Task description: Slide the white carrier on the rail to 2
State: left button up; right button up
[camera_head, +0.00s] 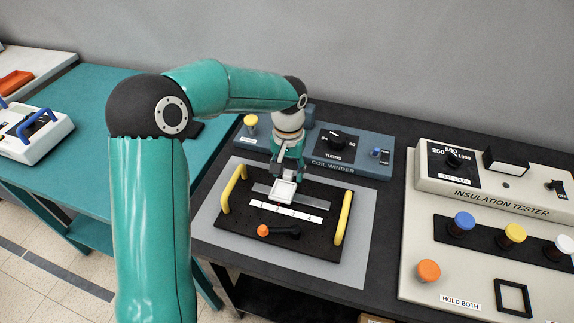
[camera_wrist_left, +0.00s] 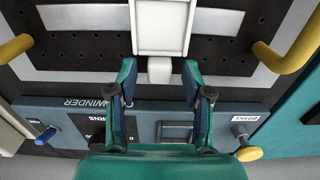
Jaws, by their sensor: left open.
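The white carrier (camera_head: 284,190) sits on the grey metal rail (camera_head: 312,202) of the black perforated board, near the rail's left part in the head view. My left gripper (camera_wrist_left: 158,72) is open, with a finger on each side of the tab and gaps between. In the head view the gripper (camera_head: 287,175) points down at the carrier. My right gripper is not in view.
Two yellow handles (camera_head: 232,188) flank the board (camera_head: 290,245). The coil winder (camera_head: 355,160) stands close behind. The insulation tester (camera_head: 495,190) is at the right.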

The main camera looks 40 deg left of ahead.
aim_at(288, 173)
pick_arm(q)
notch_tip(288, 173, up, 12)
dwell(0.5)
jog(key=shift+f, duration=0.1)
dwell(0.4)
